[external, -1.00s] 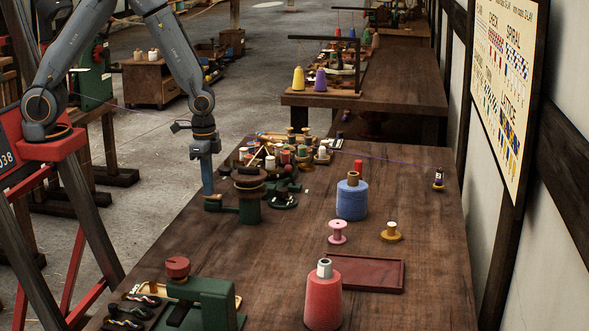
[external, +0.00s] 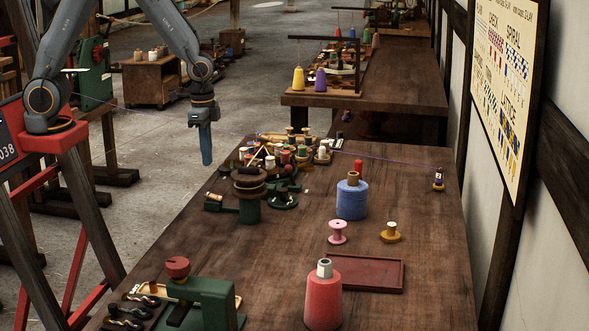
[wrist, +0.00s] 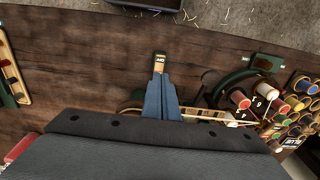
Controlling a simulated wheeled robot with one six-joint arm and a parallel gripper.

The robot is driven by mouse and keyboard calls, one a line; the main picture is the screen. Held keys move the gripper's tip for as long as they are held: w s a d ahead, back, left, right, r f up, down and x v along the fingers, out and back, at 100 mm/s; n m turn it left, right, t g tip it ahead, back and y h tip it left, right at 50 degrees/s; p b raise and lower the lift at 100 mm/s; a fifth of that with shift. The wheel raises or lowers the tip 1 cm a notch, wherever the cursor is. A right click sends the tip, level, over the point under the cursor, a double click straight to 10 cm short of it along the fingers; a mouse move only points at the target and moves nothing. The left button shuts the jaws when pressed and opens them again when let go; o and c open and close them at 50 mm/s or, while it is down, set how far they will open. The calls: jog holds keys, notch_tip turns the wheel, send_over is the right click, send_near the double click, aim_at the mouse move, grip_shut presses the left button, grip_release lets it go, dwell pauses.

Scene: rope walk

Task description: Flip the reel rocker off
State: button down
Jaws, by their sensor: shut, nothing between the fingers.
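The reel (external: 249,183) is a dark brown drum on a green stand near the left edge of the workbench. A short green arm runs left from its base to the small rocker (external: 213,198). In the wrist view the rocker (wrist: 160,63) is a small dark piece with a pale lettered label, just beyond my fingertips; its tilt is too small to tell. My gripper (external: 206,161) hangs pointing down, above and apart from the rocker. Its blue fingers (wrist: 161,96) are together with nothing between them.
Several thread spools (external: 290,152) crowd the bench behind the reel. A green device with a red knob (external: 178,267) stands at the front left. A blue cone (external: 352,200), a red cone (external: 323,297) and a red tray (external: 368,273) are to the right.

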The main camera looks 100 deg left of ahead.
notch_tip(320, 180, up, 5)
send_over(209, 195)
jog(key=shift+s+a+f+b, duration=0.2)
jog(key=shift+a+b, duration=0.1)
jog(key=shift+b, duration=0.1)
jog(key=w+g+b, duration=0.1)
jog(key=w+b, duration=0.1)
jog(key=w+g+b, duration=0.2)
jog(key=shift+w+d, duration=0.2)
dwell(0.3)
jog(key=p+x, duration=0.3)
jog(key=x, duration=1.1)
jog(key=shift+s+f+p, duration=0.1)
jog(key=shift+s+p, duration=0.05)
jog(key=shift+p, duration=0.15)
